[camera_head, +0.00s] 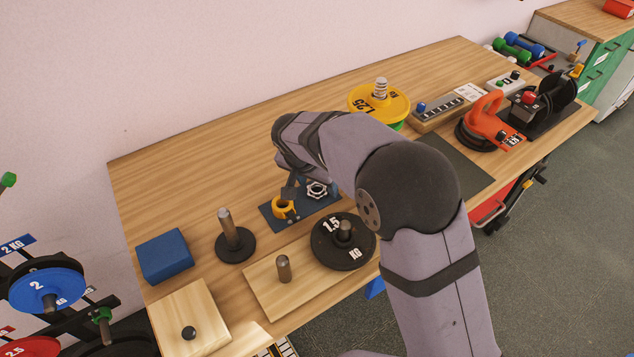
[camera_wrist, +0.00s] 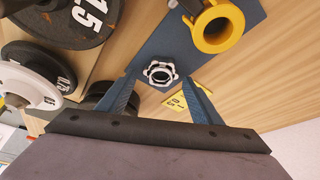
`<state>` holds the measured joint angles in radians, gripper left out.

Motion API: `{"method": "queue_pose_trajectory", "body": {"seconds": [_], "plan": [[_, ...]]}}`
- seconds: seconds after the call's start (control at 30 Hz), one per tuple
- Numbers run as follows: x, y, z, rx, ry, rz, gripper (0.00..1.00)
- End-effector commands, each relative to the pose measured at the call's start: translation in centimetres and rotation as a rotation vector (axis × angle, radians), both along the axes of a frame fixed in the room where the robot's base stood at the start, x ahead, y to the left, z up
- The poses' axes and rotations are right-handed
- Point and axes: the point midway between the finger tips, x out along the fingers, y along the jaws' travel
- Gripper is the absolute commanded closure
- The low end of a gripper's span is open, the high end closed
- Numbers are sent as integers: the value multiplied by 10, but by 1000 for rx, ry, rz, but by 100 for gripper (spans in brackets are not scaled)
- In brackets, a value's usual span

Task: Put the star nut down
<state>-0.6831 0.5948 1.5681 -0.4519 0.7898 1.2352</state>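The star nut (camera_head: 318,189) is a silver ring with a lobed rim. It appears to lie on the dark blue mat (camera_head: 270,219) near the middle of the bench. In the wrist view the star nut (camera_wrist: 148,73) sits between and just beyond the tips of my gripper (camera_wrist: 160,76). The two blue fingers are spread, with a visible gap on each side of the nut. In the head view my arm hides part of the gripper. A yellow collar (camera_head: 281,209) is on the same mat, left of the nut; it also shows in the wrist view (camera_wrist: 217,44).
A black 1.5 plate (camera_head: 328,256) sits on a peg of the wooden base (camera_head: 259,285) in front of the mat. A peg on a round black base (camera_head: 236,249) and a blue block (camera_head: 164,256) stand left. A yellow 1.25 plate (camera_head: 366,101) is behind. The bench's back left is clear.

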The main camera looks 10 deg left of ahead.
Motion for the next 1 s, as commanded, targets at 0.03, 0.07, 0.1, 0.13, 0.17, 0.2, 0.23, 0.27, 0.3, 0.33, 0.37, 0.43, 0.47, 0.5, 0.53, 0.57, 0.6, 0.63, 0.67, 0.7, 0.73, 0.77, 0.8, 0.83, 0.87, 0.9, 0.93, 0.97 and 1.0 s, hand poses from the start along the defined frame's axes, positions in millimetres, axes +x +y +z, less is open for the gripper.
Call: {"method": "queue_pose_trajectory", "body": {"seconds": [0.03,0.07,0.1,0.13,0.17,0.2,0.23,0.27,0.3,0.33,0.37,0.43,0.47,0.5,0.53,0.57,0.6,0.63,0.67,0.7,0.73,0.77,0.8,0.83,0.87,0.9,0.93,0.97,1.0], "plan": [[0,0,0,0,0,0,40],[0,0,0,0,0,0,40],[0,0,0,0,0,0,40],[0,0,0,0,0,0,40],[0,0,0,0,0,0,40],[0,0,0,0,0,0,40],[0,0,0,0,0,0,40],[0,0,0,0,0,0,40],[0,0,1,0,0,0,40],[0,0,2,0,0,0,40],[0,0,3,0,0,0,40],[0,0,5,1,-1,0,40],[-1,1,7,1,-1,0,40],[-2,1,11,2,-3,1,40],[-4,2,14,2,-4,1,40],[-5,2,17,2,-4,1,40],[-7,3,23,2,-4,2,40],[-9,4,27,3,-4,3,40],[-11,4,32,3,-3,2,40],[-14,5,39,4,-4,2,40],[-16,6,44,3,-4,2,40],[-18,6,49,3,-4,2,40],[-21,6,56,3,-4,2,40],[-23,7,61,3,-4,2,40],[-25,8,66,4,-4,2,40],[-27,9,73,4,-4,2,40],[-29,9,77,3,-3,2,40],[-31,9,82,3,-3,2,40],[-34,10,87,3,-3,2,40]]}}
